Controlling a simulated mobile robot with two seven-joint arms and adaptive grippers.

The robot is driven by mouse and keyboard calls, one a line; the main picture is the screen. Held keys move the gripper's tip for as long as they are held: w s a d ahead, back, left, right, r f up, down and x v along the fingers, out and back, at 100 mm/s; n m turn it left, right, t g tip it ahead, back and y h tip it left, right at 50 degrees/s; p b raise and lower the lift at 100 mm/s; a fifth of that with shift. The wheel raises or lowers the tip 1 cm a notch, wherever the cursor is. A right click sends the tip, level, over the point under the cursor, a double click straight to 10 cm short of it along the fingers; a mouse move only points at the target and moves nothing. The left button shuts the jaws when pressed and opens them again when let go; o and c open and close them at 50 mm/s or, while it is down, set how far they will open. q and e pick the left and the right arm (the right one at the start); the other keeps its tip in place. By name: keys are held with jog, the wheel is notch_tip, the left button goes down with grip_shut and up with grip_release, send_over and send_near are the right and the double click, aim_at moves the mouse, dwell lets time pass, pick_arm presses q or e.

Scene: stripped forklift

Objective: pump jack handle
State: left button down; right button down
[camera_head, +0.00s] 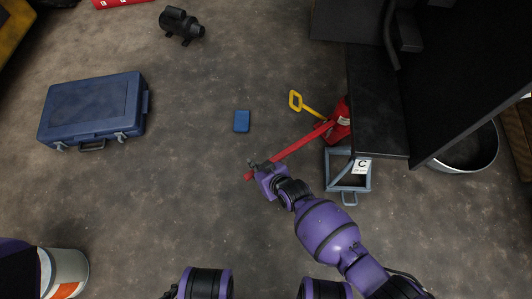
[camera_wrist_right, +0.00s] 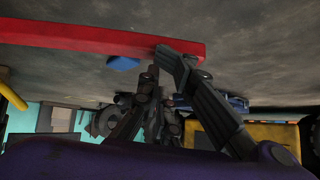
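The red jack handle (camera_head: 300,144) slopes from the red jack (camera_head: 340,120), beside the black forklift body, down-left to a free end on the near side. My right gripper (camera_head: 258,165) is at the handle near that free end. In the right wrist view the handle (camera_wrist_right: 90,35) crosses the top, and the right gripper (camera_wrist_right: 160,63) has its fingers converging on it near its end. One finger overlaps the handle; the other tip is at its lower edge, partly hidden. The gripper looks closed around the handle. My left gripper is not in view.
A yellow handle (camera_head: 296,101) sticks up beside the jack. A grey frame (camera_head: 346,186) with a "C" card lies below it. A small blue box (camera_head: 242,121) and blue case (camera_head: 92,108) lie left. A black motor (camera_head: 180,25) is behind. Floor between is clear.

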jog(key=shift+w+d, duration=0.1)
jog(key=shift+d, duration=0.05)
